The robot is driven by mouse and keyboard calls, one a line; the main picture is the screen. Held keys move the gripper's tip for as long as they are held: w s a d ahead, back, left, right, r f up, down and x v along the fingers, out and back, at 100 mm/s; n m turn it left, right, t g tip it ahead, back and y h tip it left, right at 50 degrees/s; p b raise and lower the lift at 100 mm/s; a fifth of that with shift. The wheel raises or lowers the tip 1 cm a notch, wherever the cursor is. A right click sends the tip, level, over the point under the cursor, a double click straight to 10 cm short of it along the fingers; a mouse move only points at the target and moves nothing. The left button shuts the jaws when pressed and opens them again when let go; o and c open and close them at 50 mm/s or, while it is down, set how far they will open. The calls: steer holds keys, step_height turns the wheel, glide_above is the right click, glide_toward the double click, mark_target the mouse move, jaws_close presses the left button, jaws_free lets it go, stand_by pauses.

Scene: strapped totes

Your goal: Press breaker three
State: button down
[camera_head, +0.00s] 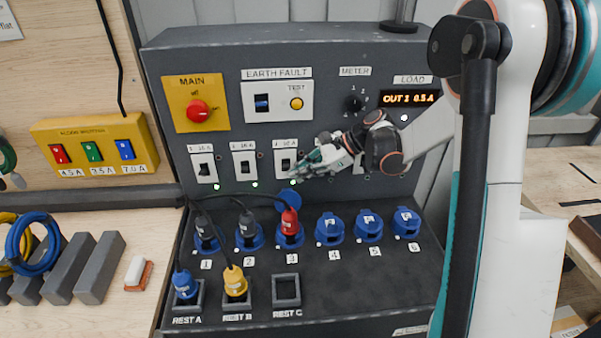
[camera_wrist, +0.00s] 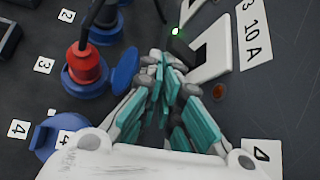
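Breaker three (camera_head: 281,158) is a white plate with a dark switch, third from the left in the row on the grey panel. Its plate shows at the top of the wrist view (camera_wrist: 212,50), beside a label reading "3 10 A" (camera_wrist: 251,38). A green light (camera_wrist: 176,31) glows next to it. My gripper (camera_head: 301,173) is just right of the breaker's lower part, its teal fingers drawn together and empty. In the wrist view the fingertips (camera_wrist: 167,62) are close below the plate; I cannot tell whether they touch it.
Breakers one (camera_head: 203,167) and two (camera_head: 245,165) stand to the left, with green lights below. A red plug (camera_head: 290,221) sits in socket 3, its cable running left. Blue-capped sockets (camera_head: 368,225) stand to the right. A red main knob (camera_head: 199,110) is above.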

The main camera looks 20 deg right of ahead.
steer(key=shift+w+a+r, duration=0.1)
steer(key=shift+r, duration=0.25)
steer(key=v, duration=1.1)
steer(key=shift+s+d, duration=0.25)
steer(key=shift+d, duration=0.2)
